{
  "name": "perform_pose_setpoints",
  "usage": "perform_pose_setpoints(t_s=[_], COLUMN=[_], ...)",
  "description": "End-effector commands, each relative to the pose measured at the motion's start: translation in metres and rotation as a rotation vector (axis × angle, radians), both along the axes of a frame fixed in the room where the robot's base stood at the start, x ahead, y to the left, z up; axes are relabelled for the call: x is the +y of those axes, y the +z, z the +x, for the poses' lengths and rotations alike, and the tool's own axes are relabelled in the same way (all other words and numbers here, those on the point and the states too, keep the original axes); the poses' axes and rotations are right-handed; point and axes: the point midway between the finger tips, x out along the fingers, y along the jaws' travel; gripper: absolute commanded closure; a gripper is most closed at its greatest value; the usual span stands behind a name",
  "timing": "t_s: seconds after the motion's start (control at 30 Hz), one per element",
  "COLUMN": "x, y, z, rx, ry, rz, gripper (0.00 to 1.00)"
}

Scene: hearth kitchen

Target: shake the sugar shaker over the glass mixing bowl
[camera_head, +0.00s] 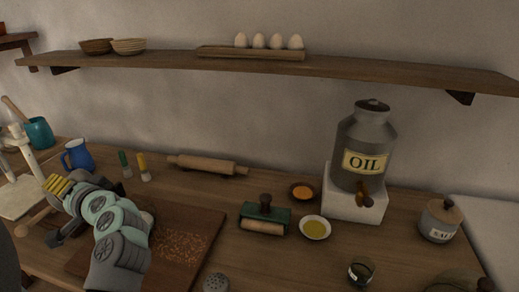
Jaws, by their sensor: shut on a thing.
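My gripper (56,212) is at the left, over the counter beside the cutting board, seen from behind past my arm. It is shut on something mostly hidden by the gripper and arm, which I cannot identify. A yellow ridged piece (58,184) and a pale wooden piece (36,219) show around its end; I cannot tell whether either is held. A grey domed top with small holes (216,283), like a shaker's, stands at the bottom edge, partly cut off and apart from my gripper. I cannot make out a glass mixing bowl.
A wooden board (190,222) with brown crumbs lies by my arm. A blue jug (77,155), rolling pin (208,165), green-and-wood roller (264,216), small bowls (315,228), glass jar (360,271), oil can (366,140) and lidded pot (440,220) stand around. A shelf (350,71) runs above.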

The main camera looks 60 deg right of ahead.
Motion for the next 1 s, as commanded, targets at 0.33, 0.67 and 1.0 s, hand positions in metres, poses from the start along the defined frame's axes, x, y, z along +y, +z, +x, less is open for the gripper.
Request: perform_pose_setpoints(t_s=[0.33,0.67,1.0], x=[-0.031,-0.031,-0.035], y=[-0.013,-0.006,-0.005], z=[-0.009,-0.009,-0.010], rx=[0.017,0.129,0.233], ry=[-0.001,0.010,0.006], rz=[-0.086,-0.574,-1.031], gripper=[0.84,0.84,0.84])
